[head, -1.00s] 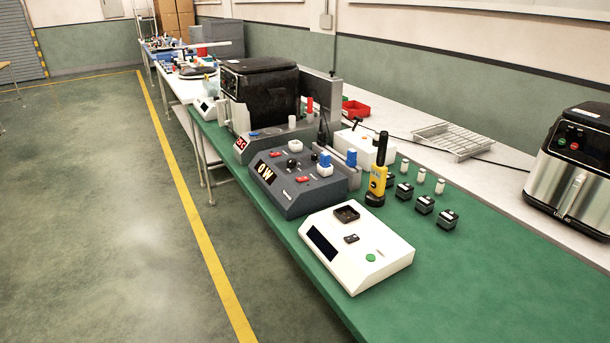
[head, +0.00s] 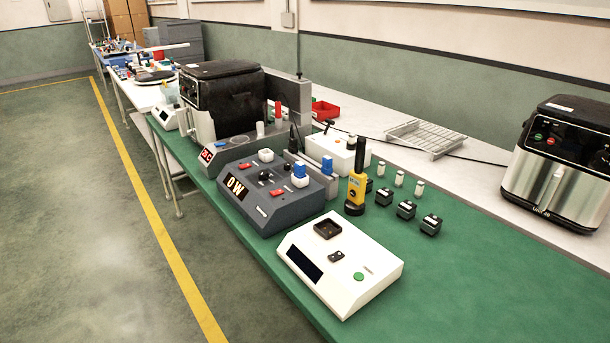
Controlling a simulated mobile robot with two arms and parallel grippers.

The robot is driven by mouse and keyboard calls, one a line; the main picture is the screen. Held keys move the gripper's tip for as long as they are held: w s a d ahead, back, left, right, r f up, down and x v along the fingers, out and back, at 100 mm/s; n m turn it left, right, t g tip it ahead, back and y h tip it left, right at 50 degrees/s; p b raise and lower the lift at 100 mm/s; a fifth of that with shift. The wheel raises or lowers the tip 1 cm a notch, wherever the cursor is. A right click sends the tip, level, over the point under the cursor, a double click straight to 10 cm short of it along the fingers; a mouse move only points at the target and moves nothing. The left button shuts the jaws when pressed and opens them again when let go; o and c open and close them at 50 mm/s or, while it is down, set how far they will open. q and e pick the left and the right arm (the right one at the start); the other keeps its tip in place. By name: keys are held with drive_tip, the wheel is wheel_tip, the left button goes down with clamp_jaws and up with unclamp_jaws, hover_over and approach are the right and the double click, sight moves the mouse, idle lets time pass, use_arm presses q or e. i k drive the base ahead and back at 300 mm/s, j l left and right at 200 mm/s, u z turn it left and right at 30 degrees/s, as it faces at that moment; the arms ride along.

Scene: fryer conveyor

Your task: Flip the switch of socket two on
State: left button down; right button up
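The likely socket unit is a dark grey box (head: 262,222) on the green bench, with a lit display reading "0 W" (head: 235,187). Its top carries two red switches, one toward the back (head: 246,166) and one toward the front (head: 277,191), black knobs (head: 264,175) and white sockets. A blue-topped plug (head: 300,172) sits at its right side. I cannot read which socket is number two, nor tell the switch positions. Neither of my grippers is in view.
A white box with a green button (head: 358,276) stands in front of the grey unit. A yellow tool (head: 356,188), black cubes (head: 406,210) and small white cylinders stand to the right. A black fryer (head: 222,100) is behind; a silver fryer (head: 562,165) is at right. Floor at left is clear.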

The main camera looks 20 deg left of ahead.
sight(278, 192)
drive_tip(key=i+j+z, duration=0.1)
drive_tip(key=j, duration=0.3)
drive_tip(key=i+j+z, duration=0.1)
drive_tip(key=i+j, duration=0.15)
drive_tip(key=j, duration=0.15)
drive_tip(key=i+j+z, duration=0.1)
drive_tip(key=j, duration=0.35)
drive_tip(key=i+j+z, duration=0.1)
drive_tip(key=j, duration=0.3)
drive_tip(key=i+j+z, duration=0.1)
drive_tip(key=j, duration=0.35)
drive_tip(key=i+j, duration=0.1)
drive_tip(key=j, duration=0.2)
drive_tip(key=i+j, duration=0.1)
drive_tip(key=j, duration=0.25)
